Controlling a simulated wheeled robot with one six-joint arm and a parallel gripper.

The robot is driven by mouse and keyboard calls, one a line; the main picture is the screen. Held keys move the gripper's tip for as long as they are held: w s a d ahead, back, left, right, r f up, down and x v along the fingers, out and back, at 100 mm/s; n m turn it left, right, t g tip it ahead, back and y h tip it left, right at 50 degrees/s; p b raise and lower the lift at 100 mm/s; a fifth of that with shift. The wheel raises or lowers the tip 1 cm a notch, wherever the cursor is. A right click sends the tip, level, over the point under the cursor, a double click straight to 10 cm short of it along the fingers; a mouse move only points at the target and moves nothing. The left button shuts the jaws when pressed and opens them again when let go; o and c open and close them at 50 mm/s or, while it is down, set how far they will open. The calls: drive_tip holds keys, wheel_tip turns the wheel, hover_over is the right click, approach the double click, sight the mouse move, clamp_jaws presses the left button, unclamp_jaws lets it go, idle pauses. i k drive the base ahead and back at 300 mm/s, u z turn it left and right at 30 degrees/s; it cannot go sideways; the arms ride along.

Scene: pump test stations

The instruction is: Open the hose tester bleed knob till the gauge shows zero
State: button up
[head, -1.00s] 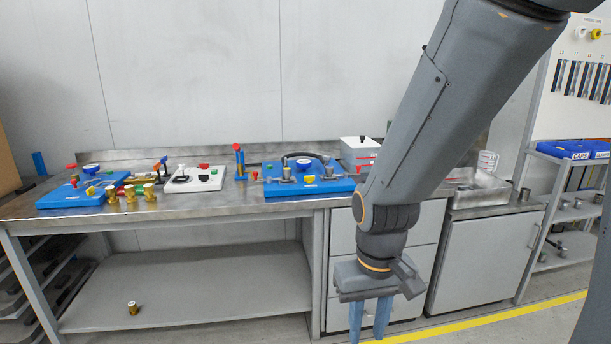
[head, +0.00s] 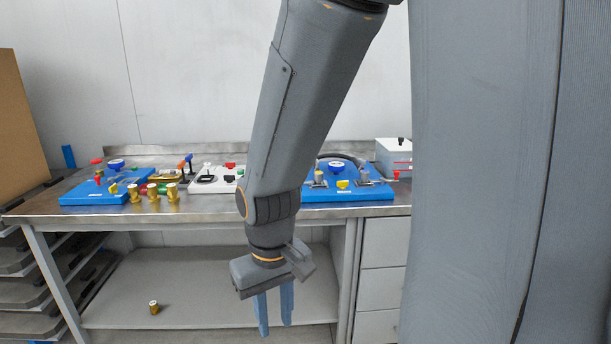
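A blue board (head: 352,195) with a dark hose (head: 345,158) along its back lies on the bench right of my arm; it looks like the hose tester. It carries a round blue-rimmed gauge (head: 336,165), a yellow knob (head: 342,184) and a red-ended handle (head: 390,177) at its right. The gauge reading is too small to tell, and I cannot tell which knob is the bleed knob. My arm hides the board's left part. My gripper (head: 274,310) hangs fingers down in front of the bench, below its top, open and empty, apart from the board.
Another blue board (head: 75,194) with a gauge (head: 115,163) stands at the left, with several brass fittings (head: 154,192) beside it. A white board (head: 212,181) is in the middle. A grey box (head: 393,155) stands at the right.

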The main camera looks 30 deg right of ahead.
sight(341, 185)
drive_tip(key=u, duration=0.05)
drive_tip(key=i, duration=0.7)
drive_tip(key=z, duration=0.65)
drive_tip(key=i, duration=0.5)
drive_tip(key=z, duration=0.4)
